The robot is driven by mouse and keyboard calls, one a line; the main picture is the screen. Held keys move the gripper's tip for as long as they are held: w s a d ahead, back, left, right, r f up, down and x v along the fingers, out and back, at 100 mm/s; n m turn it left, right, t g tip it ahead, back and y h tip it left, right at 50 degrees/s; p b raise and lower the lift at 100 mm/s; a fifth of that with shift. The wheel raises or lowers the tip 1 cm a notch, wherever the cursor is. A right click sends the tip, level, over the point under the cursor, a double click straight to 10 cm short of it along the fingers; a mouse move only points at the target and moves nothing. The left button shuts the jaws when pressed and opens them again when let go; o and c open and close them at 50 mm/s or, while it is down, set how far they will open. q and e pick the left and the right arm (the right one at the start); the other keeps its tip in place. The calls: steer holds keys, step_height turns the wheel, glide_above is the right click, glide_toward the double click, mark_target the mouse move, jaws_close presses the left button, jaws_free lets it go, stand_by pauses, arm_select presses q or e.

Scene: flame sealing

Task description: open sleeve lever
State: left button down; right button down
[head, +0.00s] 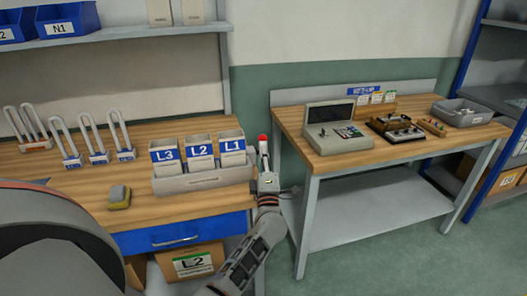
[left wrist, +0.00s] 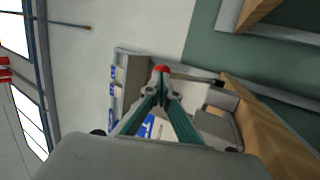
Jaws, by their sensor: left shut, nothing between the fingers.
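My left gripper (head: 263,150) is held upright beside the right end of the L1 bin, between the two tables. Its fingers are shut and empty. A small red tip shows at the fingertips, also in the left wrist view (left wrist: 161,70); I cannot tell what it belongs to. On the right table stand a grey device with a dark screen (head: 336,128) and a dark fixture with metal parts (head: 395,128), both well apart from the gripper. No sleeve lever can be made out at this size. My right gripper is not in view.
The left wooden table (head: 140,205) bears bins marked L3 (head: 166,157), L2 (head: 200,152) and L1 (head: 232,148), several white loop-shaped items, and a yellow-grey block (head: 120,197). A grey tray (head: 462,112) sits at the right table's far right. Floor in front is clear.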

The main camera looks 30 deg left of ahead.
arm_select(q)
steer(key=shift+w+a+r, duration=0.1)
steer(key=shift+r, duration=0.05)
steer(key=shift+w+a+r+p, duration=0.25)
steer(key=shift+r+p, duration=0.15)
steer(key=shift+r, duration=0.1)
steer(key=s+a+p+x, duration=0.1)
steer(key=x, duration=0.8)
steer(key=shift+r, duration=0.3)
steer(key=shift+s, duration=0.1)
